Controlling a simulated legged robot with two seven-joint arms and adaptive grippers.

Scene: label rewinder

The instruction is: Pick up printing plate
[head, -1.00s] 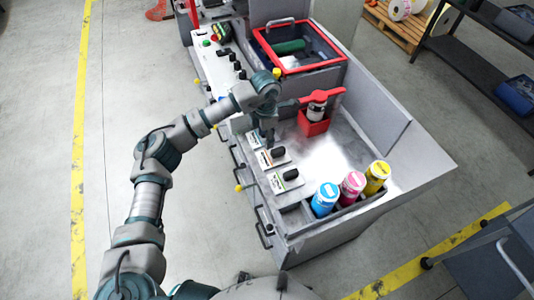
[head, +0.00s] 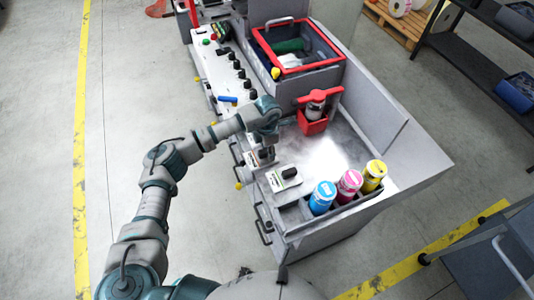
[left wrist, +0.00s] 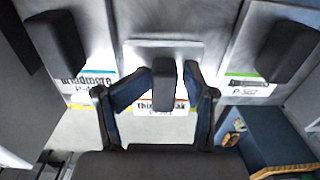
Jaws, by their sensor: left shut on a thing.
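My left gripper (head: 264,153) is at the row of printing plates on the machine's grey worktop. In the left wrist view its two fingers (left wrist: 158,95) are shut on the dark block handle of the middle printing plate (left wrist: 150,50), a pale plate with a red-striped label. A plate with a blue and yellow label (left wrist: 85,78) lies to its left. A plate with a green-striped label (left wrist: 250,80) lies to its right. That nearer plate also shows in the head view (head: 284,180). My gripper partly hides the held plate in the head view. I cannot tell whether it is lifted.
Blue (head: 321,198), pink (head: 348,186) and yellow (head: 373,176) bottles stand in a holder at the near end. A red holder (head: 313,124) with a container stands behind the gripper. A red-framed opening (head: 296,45) and control panel lie farther back. Worktop right of the plates is clear.

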